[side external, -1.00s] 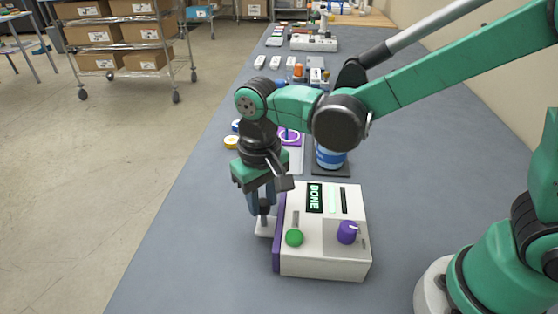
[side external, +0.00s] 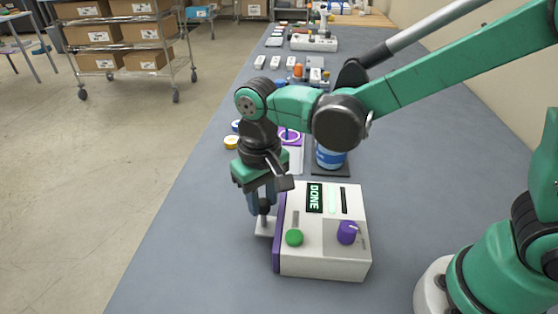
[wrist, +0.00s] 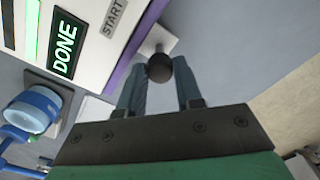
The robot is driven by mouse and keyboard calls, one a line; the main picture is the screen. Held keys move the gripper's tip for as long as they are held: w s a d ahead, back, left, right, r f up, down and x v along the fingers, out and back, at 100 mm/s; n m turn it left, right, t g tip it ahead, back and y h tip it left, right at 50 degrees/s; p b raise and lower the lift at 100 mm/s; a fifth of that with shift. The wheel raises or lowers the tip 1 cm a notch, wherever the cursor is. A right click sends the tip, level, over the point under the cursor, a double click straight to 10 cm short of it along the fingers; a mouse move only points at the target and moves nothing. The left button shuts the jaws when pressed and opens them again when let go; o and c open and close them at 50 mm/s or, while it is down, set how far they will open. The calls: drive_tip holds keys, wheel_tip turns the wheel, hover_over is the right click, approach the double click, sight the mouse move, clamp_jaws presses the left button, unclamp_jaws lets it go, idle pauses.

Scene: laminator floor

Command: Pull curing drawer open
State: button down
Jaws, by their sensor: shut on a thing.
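The curing unit is a white box (side external: 325,262) with a purple left face (side external: 277,245), a green button (side external: 294,237), a purple dial (side external: 347,232) and a lit DONE display (side external: 315,198). A short white drawer part (side external: 263,228) sticks out from the purple face. A black ball knob (wrist: 159,67) stands on this part. My gripper (side external: 263,208) points down over it, left of the box. In the wrist view my gripper (wrist: 160,78) has its blue-grey fingers shut on the knob, one on either side. The drawer's inside is not visible.
A blue-and-white container (side external: 331,158) stands on a dark pad behind the box. A yellow roll (side external: 231,142) lies near the left table edge. Several small items sit farther back. The grey table (side external: 205,255) is clear left of the drawer part, up to its edge.

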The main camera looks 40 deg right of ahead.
idle(0.3)
drive_tip(key=w+a, duration=0.6)
drive_tip(key=shift+w+a, duration=0.2)
drive_tip(key=shift+w, duration=0.05)
drive_tip(key=c, duration=0.6)
unclamp_jaws()
wheel_tip(320, 180, up, 6)
drive_tip(key=shift+f, duration=0.2)
